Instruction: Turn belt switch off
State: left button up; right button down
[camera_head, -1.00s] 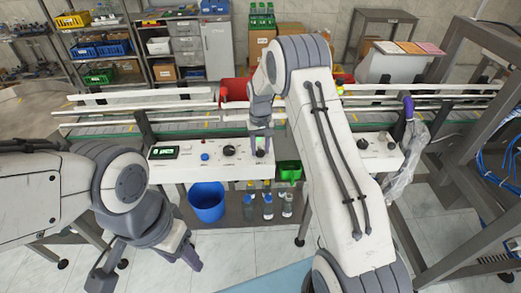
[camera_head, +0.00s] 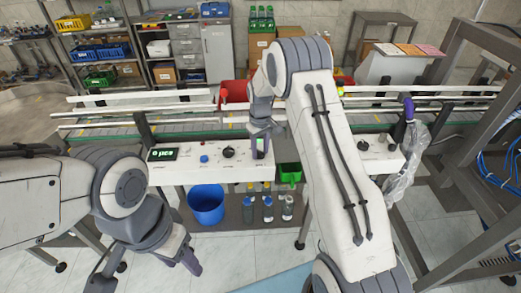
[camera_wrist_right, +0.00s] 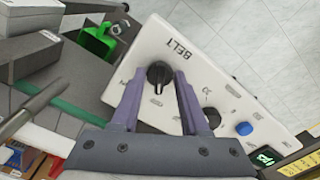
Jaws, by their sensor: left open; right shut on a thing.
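The white control panel (camera_head: 210,170) stands in front of the conveyor. In the right wrist view the belt switch (camera_wrist_right: 159,74) is a round black knob on this panel (camera_wrist_right: 215,75), beside the printed word BELT. My right gripper (camera_wrist_right: 160,85) has its purple fingers on either side of the knob and is shut on it. In the head view my right gripper (camera_head: 261,147) is at the panel's right part, and its fingers and wrist hide the knob. My left gripper (camera_head: 146,272) is open and empty, low in front of the panel, away from it.
Another black knob (camera_head: 228,152) and a blue button (camera_head: 204,158) sit left of my right gripper. A green-lit display (camera_head: 163,154) is at the panel's left. A blue bucket (camera_head: 206,204), bottles (camera_head: 268,210) and a green bin (camera_head: 289,172) are below. The conveyor (camera_head: 190,128) runs behind.

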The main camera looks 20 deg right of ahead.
aim_at(260, 152)
jog(key=shift+r, duration=0.1)
jog(key=shift+c, duration=2.1)
grip_release()
notch_tip(260, 152, up, 10)
jog(key=b, duration=0.2)
jog(key=shift+r, duration=0.2)
